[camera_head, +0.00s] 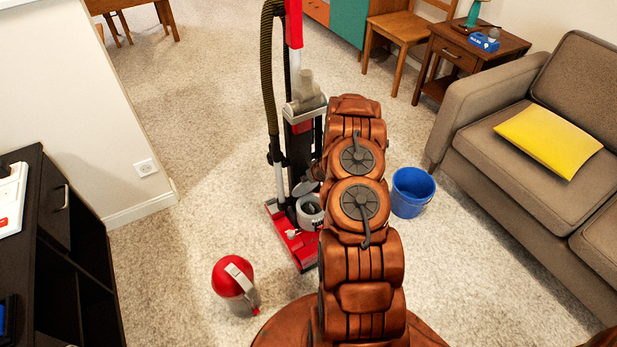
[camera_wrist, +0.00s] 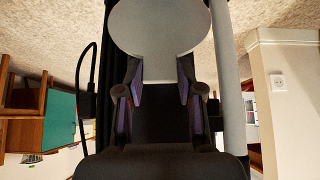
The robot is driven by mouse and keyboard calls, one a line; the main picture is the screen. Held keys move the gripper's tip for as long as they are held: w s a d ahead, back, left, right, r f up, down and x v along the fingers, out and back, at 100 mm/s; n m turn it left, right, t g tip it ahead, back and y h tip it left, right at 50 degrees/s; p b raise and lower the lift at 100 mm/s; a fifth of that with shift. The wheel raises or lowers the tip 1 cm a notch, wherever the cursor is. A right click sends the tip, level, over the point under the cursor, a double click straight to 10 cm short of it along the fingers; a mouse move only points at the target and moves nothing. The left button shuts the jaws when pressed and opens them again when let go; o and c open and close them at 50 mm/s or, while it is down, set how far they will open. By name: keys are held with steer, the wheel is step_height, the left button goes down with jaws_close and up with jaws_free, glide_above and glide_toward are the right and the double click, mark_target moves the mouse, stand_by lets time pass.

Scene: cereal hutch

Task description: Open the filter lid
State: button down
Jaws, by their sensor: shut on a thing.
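An upright red and grey vacuum cleaner (camera_head: 291,150) stands on the carpet, partly hidden by my arm. Low on its body is a pale round housing (camera_head: 311,212) with a dark centre. A grey disc, seemingly the filter lid (camera_head: 305,188), shows just above the housing at a tilt. In the wrist view a large pale grey disc, seemingly this lid (camera_wrist: 160,25), fills the top centre. My gripper (camera_wrist: 159,72) has a finger on either side near the disc's lower edge and is shut on it. The exact contact is dark. The head view does not clearly show my gripper.
A red and grey canister (camera_head: 236,285) stands on the floor left of the vacuum. A blue bucket (camera_head: 411,192) is to the right, before a brown sofa (camera_head: 470,125). A black cabinet (camera_head: 75,250) and a wall corner are at left. Carpet behind the canister is clear.

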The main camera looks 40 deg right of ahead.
steer(key=shift+w+d+r, duration=0.1)
steer(key=shift+w+r, duration=0.1)
steer(key=shift+r, duration=0.1)
steer(key=c, duration=1.1)
jaws_free()
steer(key=shift+r, duration=0.1)
steer(key=o, duration=0.4)
steer(key=shift+s+f, duration=0.15)
steer(key=shift+f, duration=0.05)
steer(key=shift+v, duration=6.05)
